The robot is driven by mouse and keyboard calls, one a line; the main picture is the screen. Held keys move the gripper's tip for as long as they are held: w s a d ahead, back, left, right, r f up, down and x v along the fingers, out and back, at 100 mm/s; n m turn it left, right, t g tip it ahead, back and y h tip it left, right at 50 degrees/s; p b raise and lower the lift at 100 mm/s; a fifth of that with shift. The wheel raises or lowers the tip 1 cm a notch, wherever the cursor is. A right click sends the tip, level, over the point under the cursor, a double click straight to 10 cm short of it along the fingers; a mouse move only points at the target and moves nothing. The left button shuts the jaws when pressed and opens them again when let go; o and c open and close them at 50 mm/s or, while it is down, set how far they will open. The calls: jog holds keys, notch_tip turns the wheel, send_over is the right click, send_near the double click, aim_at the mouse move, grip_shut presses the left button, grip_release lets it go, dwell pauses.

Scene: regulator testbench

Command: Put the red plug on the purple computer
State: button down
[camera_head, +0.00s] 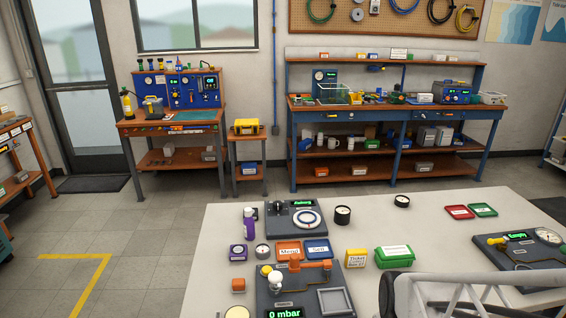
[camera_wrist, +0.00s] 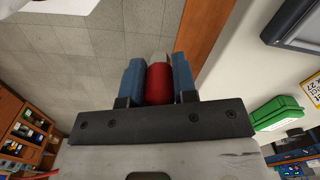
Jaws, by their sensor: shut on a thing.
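My gripper (camera_wrist: 158,80) is shut on a red plug (camera_wrist: 159,84) with a pale whitish end, held between two blue fingers in the wrist view. The plug is apart from the surfaces around it, with floor and the table edge behind it. In the head view the gripper and plug do not show. A small purple box (camera_head: 238,252) with a pale label lies at the left of the white table; it is the only purple device I see, and I cannot tell for sure that it is the computer. It does not show in the wrist view.
The white table (camera_head: 350,215) holds a purple bottle (camera_head: 249,224), a dark gauge rig (camera_head: 300,290), orange and blue trays, a green box (camera_head: 394,256) and a yellow card (camera_head: 356,258). Red and green trays (camera_head: 483,210) lie at the back right. The table's back middle is fairly clear.

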dwell(0.3)
jog(key=w+a+r, duration=0.1)
jog(key=w+r, duration=0.1)
jog(key=w, duration=0.3)
jog(key=w+a+r, duration=0.2)
jog(key=w, duration=0.4)
notch_tip(320, 180, up, 4)
send_over(238, 250)
jog(key=shift+a+m, duration=0.1)
jog(key=shift+m, duration=0.2)
jog(key=shift+f, duration=0.1)
jog(key=shift+f, duration=3.1)
